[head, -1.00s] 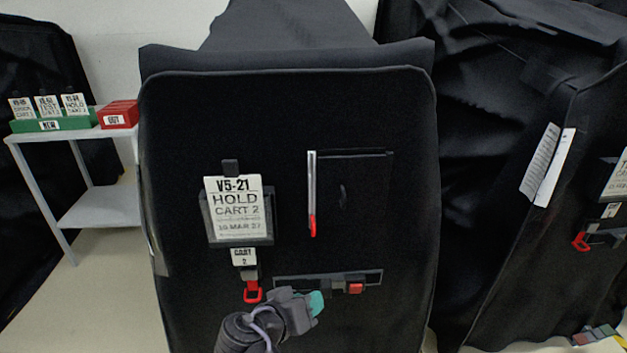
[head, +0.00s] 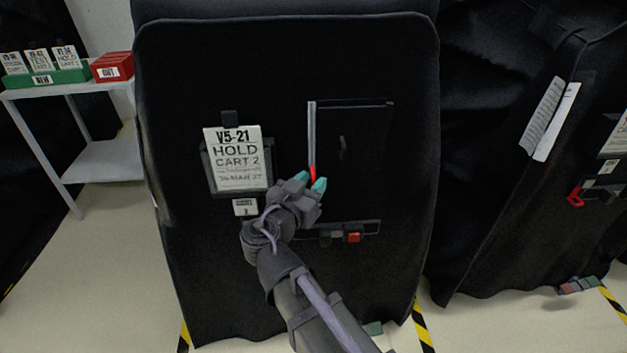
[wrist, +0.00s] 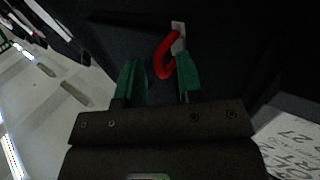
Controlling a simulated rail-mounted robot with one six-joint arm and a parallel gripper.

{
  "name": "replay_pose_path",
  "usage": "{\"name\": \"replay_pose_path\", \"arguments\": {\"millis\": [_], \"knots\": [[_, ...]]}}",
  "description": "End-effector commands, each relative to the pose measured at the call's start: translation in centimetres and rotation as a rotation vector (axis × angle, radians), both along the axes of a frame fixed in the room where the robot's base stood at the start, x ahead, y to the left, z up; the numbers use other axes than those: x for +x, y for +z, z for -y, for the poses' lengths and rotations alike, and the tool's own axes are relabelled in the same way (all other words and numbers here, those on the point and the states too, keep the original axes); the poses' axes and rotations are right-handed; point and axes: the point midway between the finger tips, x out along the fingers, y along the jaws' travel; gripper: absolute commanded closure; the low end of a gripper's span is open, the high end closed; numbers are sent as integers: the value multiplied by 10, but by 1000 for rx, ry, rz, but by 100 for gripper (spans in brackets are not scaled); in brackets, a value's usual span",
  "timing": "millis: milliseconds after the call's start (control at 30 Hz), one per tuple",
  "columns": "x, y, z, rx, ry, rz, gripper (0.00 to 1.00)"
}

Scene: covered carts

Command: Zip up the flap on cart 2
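The black cover of cart 2 (head: 190,270) fills the middle of the head view. Its flap (head: 365,140) lies flat, with a grey zip strip (head: 311,130) upright along its left edge. The red zip pull (head: 312,173) hangs at the strip's lower end. My gripper (head: 311,182) is at the pull, its teal fingertips apart. In the wrist view the red pull (wrist: 162,62) is a loop between the tips of my open gripper (wrist: 158,75), close to the right finger. I cannot tell whether they touch.
A V5-21 HOLD CART 2 card (head: 238,158) hangs left of the flap. A strip with a red block (head: 354,237) sits below it. A shelf (head: 95,160) with a green box (head: 45,77) and red box (head: 112,67) stands left; another covered cart (head: 490,200) stands right.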

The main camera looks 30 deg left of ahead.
Motion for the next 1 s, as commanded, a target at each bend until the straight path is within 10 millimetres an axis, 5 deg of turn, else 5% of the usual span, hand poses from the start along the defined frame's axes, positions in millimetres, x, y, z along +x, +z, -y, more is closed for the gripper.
{"name": "replay_pose_path", "arguments": {"millis": [367,700,1000], "knots": [[13,0,-1,0,0,0,67],[13,0,-1,0,0,0,100],[13,0,-1,0,0,0,100]]}}
